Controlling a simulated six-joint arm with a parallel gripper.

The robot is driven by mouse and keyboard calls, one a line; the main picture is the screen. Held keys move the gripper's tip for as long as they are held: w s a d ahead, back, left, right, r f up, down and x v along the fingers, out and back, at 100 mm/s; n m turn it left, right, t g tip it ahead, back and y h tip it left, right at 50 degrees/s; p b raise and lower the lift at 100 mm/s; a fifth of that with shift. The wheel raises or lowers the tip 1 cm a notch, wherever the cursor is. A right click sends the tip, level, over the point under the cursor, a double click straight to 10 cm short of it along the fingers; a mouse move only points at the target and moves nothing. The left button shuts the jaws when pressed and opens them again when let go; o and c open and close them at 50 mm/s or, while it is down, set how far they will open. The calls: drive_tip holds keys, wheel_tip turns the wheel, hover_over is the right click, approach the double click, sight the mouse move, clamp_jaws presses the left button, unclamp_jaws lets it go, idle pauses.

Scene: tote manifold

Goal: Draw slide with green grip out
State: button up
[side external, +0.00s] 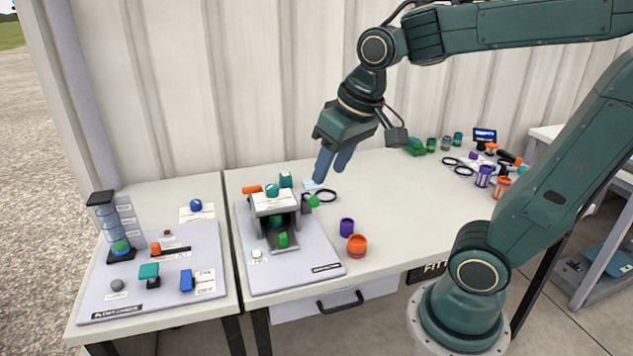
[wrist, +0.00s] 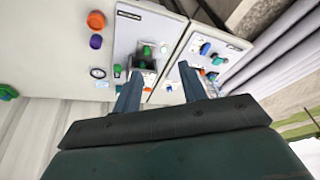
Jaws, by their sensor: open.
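A white-topped box unit (side external: 272,203) stands on a grey board (side external: 318,265) on the middle table. In its open front, a green grip (side external: 282,240) stands on a grey plate (side external: 287,250) low in the opening. Another green knob (side external: 313,201) sits at the unit's right side; I cannot tell which green piece belongs to the slide. The unit shows small in the wrist view, with a green piece (wrist: 147,50) on it. My gripper (side external: 331,168) is open and empty, above and behind the unit to its right. Its two fingers (wrist: 160,75) show apart in the wrist view.
A purple cup (side external: 347,227) and an orange cup (side external: 357,246) stand right of the board. A black ring (side external: 326,195) lies behind them. A second board (side external: 160,275) with several coloured parts is on the left table. The table's middle right is clear.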

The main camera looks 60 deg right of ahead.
drive_tip(key=w+d+f+m+g, duration=0.25)
drive_tip(key=w+d+f, duration=0.2)
drive_tip(key=w, duration=0.55)
drive_tip(key=m+g, duration=0.2)
drive_tip(key=m, duration=0.2)
hover_over(283, 235)
wheel_tip(283, 235, down, 10)
drive_tip(key=f, duration=0.1)
drive_tip(key=shift+r+t, duration=0.2)
drive_tip(key=shift+t, duration=0.05)
drive_tip(key=shift+f, duration=0.2)
wheel_tip(283, 235, down, 13)
drive_tip(key=shift+f, duration=0.2)
clamp_jaws()
